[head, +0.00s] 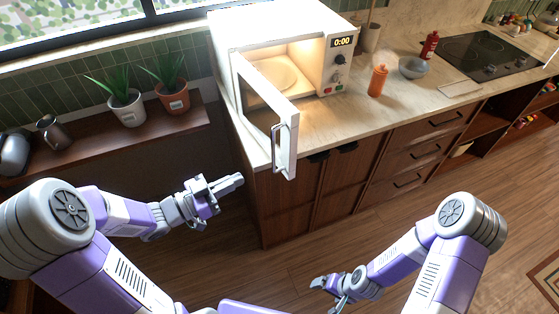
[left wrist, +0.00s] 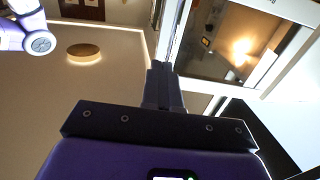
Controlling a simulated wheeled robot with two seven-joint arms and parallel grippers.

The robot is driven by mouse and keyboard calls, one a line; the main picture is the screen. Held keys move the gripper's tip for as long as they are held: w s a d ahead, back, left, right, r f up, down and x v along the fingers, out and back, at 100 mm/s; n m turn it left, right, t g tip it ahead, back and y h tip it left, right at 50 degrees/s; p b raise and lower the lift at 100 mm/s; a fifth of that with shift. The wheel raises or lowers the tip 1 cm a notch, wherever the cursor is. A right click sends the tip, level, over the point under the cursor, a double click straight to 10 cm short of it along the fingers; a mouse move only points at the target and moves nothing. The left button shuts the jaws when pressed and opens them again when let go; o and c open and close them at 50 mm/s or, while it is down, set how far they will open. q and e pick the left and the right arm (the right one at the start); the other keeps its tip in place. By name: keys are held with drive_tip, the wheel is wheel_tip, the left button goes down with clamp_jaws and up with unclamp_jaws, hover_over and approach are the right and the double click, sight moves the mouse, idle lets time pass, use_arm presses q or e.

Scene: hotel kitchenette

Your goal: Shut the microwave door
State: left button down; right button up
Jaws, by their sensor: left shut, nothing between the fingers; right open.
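The white microwave (head: 285,55) stands on the counter with its inside lit and its display reading 0:00. Its door (head: 262,105) is open and swung out toward the front, with a handle (head: 280,140) on its free end. My left gripper (head: 236,181) is shut and empty, left of and below the door's free end, apart from it in the head view. In the left wrist view the shut fingers (left wrist: 159,80) point up toward the door and the lit microwave (left wrist: 240,50). My right gripper (head: 332,291) is open and empty at the bottom centre, low in front of the cabinets.
An orange bottle (head: 378,80), a grey bowl (head: 412,67) and a red bottle (head: 430,45) stand on the counter right of the microwave. Two potted plants (head: 126,107) and a metal jug (head: 52,132) are on the left ledge. The floor before the cabinets is clear.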

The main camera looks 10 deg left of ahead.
sight(289, 155)
use_arm(q)
drive_tip(key=b+x, duration=0.1)
drive_tip(key=x, duration=1.2)
drive_tip(key=shift+w+d, duration=0.25)
drive_tip(key=shift+d, duration=0.1)
drive_tip(key=shift+w, duration=0.1)
